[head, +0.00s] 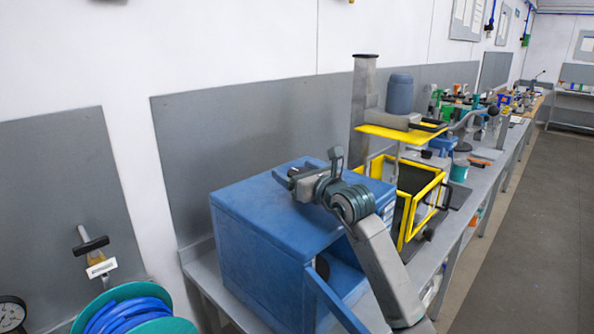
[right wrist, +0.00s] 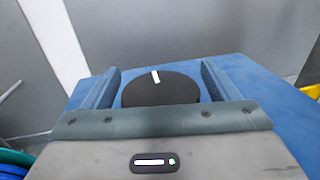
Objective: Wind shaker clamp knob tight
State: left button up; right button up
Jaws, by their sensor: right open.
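The knob (right wrist: 160,90) is a black round dial with a white mark near its far edge, seen in the right wrist view. It sits at the top of the blue box-shaped machine (head: 262,203), which also shows as a blue surface in the right wrist view (right wrist: 255,105). My right gripper (head: 306,176) is over the top of this box in the head view. In the right wrist view its two fingers (right wrist: 158,84) stand open, one on each side of the knob; I cannot tell whether they touch it. The knob is hidden in the head view. My left gripper is not in view.
A yellow-framed machine (head: 422,208) stands right of the blue box, with a grey column (head: 362,100) behind. A teal reel of blue hose (head: 135,312) is at lower left. A cluttered bench runs far right; the floor (head: 535,210) beside it is clear.

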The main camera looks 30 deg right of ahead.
jog(key=shift+s, duration=0.1)
jog(key=c, duration=1)
jog(key=shift+o, duration=0.2)
jog(key=shift+f+n+y+b, duration=0.1)
jog(key=shift+n+y+b, duration=0.3)
jog(key=shift+y+b, duration=0.2)
jog(key=n+g+y+b, duration=0.1)
jog(key=y+b, duration=0.1)
jog(key=n+y+b, duration=0.2)
jog(key=shift+a+f+g, duration=0.1)
jog(key=shift+a+g, duration=0.05)
jog(key=shift+g, duration=0.25)
jog(key=shift+s+a+n+g+y+b, duration=0.15)
jog(key=shift+n+g+y+b, duration=1)
jog(key=shift+y, duration=0.65)
jog(key=shift+r, duration=0.2)
jog(key=o, duration=1)
jog(key=shift+c, duration=0.2)
